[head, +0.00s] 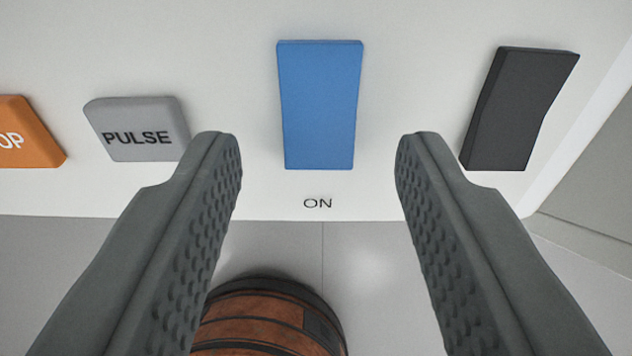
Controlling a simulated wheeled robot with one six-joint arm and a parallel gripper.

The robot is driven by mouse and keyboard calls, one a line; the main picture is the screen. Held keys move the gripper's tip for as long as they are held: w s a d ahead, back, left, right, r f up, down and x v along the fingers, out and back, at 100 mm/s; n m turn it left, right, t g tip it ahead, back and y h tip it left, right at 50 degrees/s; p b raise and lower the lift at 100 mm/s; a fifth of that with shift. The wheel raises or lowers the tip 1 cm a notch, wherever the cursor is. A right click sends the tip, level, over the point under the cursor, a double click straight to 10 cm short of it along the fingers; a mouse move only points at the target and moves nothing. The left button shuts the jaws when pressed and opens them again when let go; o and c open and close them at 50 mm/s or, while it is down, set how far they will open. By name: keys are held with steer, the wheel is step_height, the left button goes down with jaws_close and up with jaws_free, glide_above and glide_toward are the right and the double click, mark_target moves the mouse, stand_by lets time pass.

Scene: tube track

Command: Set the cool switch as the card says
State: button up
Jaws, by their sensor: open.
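A tall blue rocker switch (320,105) sits on a white panel (230,60) in the upper middle of the head view. The word ON is printed just below it; no other lettering shows beside it. I cannot tell which way the rocker is tipped. My gripper (318,150) is open and empty, with its grey ridged fingers to the left and right of the blue switch's lower end. The fingers appear apart from the switch. No card is in view, and no label reading cool shows.
A black rocker switch (520,108) is to the right. A grey PULSE button (138,130) and an orange button (26,133), its lettering cut off at the edge, are to the left. A brown banded barrel-like object (265,318) shows below the panel, between my fingers.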

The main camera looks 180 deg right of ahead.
steer(key=v, duration=1.6)
steer(key=shift+s+r, duration=0.2)
steer(key=shift+r, duration=0.05)
